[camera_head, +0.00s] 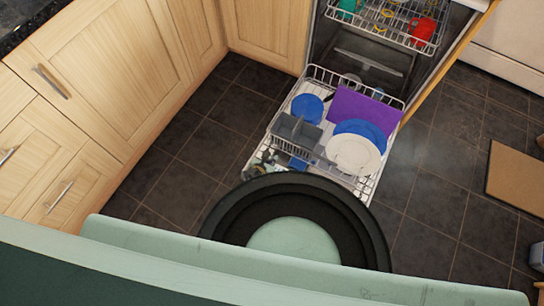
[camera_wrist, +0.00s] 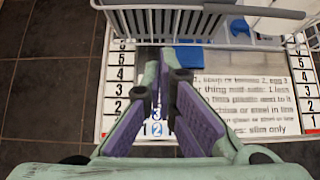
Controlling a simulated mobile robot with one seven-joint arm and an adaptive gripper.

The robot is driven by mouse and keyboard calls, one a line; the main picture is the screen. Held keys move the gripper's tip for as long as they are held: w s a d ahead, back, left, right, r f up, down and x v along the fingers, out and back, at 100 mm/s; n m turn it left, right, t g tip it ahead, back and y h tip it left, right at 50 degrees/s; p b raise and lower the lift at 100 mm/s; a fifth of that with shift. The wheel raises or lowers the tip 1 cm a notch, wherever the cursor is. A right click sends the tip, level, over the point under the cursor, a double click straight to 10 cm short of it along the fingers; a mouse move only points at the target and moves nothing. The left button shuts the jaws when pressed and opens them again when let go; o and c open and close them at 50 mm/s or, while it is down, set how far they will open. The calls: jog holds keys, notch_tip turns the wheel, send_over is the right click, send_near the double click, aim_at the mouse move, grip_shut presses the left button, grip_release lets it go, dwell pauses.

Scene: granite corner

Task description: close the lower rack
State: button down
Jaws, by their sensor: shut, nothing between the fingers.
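The lower rack (camera_head: 310,76) of the dishwasher is pulled far out over the floor. It holds a purple board (camera_head: 357,112), blue and white plates (camera_head: 352,153), a blue round dish (camera_head: 307,107) and a grey cutlery basket (camera_head: 297,131). In the wrist view the white wire end of the rack (camera_wrist: 130,22) crosses the top. My gripper (camera_wrist: 163,62), green with purple pads, is shut and empty, pointing toward that end. Whether it touches the rack I cannot tell. In the head view my arm and base hide the near end of the rack.
Under the gripper lies a panel (camera_wrist: 245,100) printed with numbers and text. The upper rack (camera_head: 400,28) holds coloured cups. Wooden cabinets (camera_head: 110,60) stand at left. A brown mat (camera_head: 515,178) lies at right. Dark tiled floor (camera_head: 425,215) is clear beside the rack.

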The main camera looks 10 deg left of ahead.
aim_at(286, 145)
jog(key=shift+w+d+f+b, duration=0.45)
jog(key=shift+w+f+b, duration=0.4)
jog(key=shift+w+b, duration=0.5)
jog(key=shift+w+d+f+b, duration=0.5)
jog(key=shift+w+f+b, duration=0.45)
jog(key=shift+w, duration=0.7)
jog(key=shift+w+d+f+b, duration=0.45)
jog(key=shift+w+f+b, duration=0.25)
jog(key=shift+w+b, duration=0.75)
